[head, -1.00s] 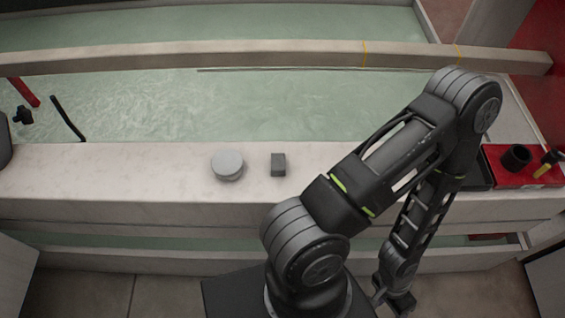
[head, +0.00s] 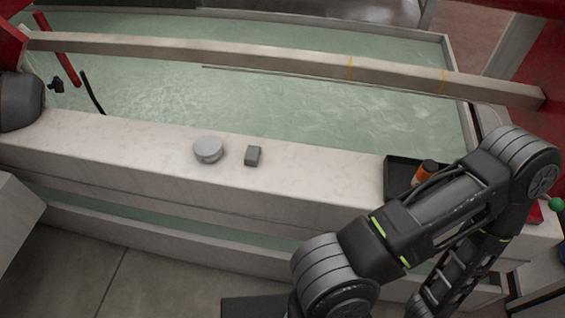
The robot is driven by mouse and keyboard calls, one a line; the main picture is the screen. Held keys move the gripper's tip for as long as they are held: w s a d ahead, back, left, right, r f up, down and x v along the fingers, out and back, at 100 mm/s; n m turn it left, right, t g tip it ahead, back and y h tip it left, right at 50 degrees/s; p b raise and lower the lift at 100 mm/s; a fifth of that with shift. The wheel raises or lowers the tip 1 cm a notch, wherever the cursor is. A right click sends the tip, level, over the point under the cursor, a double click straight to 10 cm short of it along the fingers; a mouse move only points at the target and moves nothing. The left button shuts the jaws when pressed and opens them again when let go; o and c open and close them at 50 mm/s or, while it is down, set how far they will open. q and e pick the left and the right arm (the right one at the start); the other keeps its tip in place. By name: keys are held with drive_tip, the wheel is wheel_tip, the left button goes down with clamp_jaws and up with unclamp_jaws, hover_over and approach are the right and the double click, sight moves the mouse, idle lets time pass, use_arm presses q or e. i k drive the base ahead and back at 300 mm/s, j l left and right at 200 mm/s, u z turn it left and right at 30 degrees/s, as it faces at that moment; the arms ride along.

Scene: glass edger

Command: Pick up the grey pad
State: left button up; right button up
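The grey pad (head: 253,156) appears to be the small dark grey block on the pale ledge in the head view. It lies just right of a round light grey disc-shaped thing (head: 208,149), with a small gap between them. Nothing touches the block. My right arm crosses the lower right of the view, well away from the block, and its gripper is cut off below the picture edge. My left gripper is not in view.
The pale ledge (head: 110,140) runs along the basin of greenish water (head: 230,100). A beam (head: 270,60) spans above the water. A black tray (head: 399,178) with an orange container (head: 424,172) stands on the right, partly behind my arm.

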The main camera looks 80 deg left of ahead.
sight(252, 157)
drive_tip(key=u, duration=3.15)
